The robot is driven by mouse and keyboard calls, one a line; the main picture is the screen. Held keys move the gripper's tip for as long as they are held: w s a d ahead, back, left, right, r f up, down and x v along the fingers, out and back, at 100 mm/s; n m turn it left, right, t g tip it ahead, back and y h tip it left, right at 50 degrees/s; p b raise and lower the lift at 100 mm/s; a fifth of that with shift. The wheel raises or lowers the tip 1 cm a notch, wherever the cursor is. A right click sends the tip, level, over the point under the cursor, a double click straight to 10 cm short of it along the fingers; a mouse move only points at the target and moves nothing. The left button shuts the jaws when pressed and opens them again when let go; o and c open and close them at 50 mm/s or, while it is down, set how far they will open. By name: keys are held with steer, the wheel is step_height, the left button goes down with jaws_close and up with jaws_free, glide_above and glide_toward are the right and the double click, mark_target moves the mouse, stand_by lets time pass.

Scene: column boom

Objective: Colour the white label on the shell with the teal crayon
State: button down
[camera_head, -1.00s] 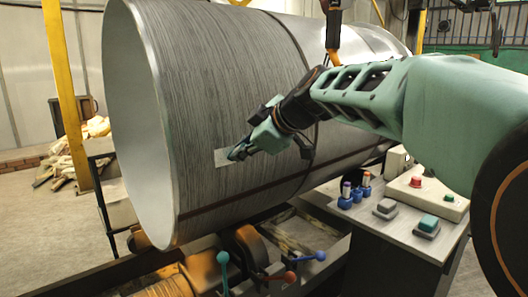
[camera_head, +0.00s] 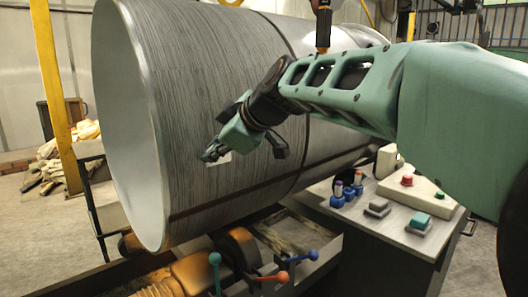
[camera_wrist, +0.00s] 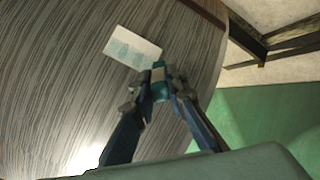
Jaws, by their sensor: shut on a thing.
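The shell (camera_head: 215,80) is a large grey, streaked cylinder lying on its side. Its white label (camera_head: 226,158) is mostly hidden behind my gripper in the head view. My gripper (camera_head: 212,153) is shut on the teal crayon (camera_wrist: 160,88), which also shows between the fingers (camera_wrist: 160,80) in the wrist view. The crayon is by the label's lower right edge there; I cannot tell whether its tip touches.
A console (camera_head: 385,222) stands right of the shell, with small blue holders (camera_head: 337,201), a red button (camera_head: 407,180) and a teal button (camera_head: 422,219). Levers with blue (camera_head: 313,254), red (camera_head: 283,277) and teal (camera_head: 215,258) knobs stand below the shell. A yellow post (camera_head: 55,95) stands left.

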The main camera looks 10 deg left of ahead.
steer(key=w+d+b, duration=0.2)
steer(key=w+d, duration=0.3)
steer(key=w, duration=0.1)
steer(key=shift+w+d, duration=0.3)
steer(key=shift+w, duration=0.05)
stand_by(0.5)
steer(key=shift+s+a+b, duration=0.5)
steer(key=shift+s+a, duration=0.4)
steer(key=shift+s, duration=0.25)
steer(key=shift+s+a+b, duration=0.45)
steer(key=shift+s+a, duration=0.5)
steer(key=shift+s, duration=0.15)
steer(key=shift+s+a+b, duration=0.5)
steer(key=shift+s+a, duration=0.4)
steer(key=shift+s, duration=0.25)
steer(key=shift+d, duration=0.1)
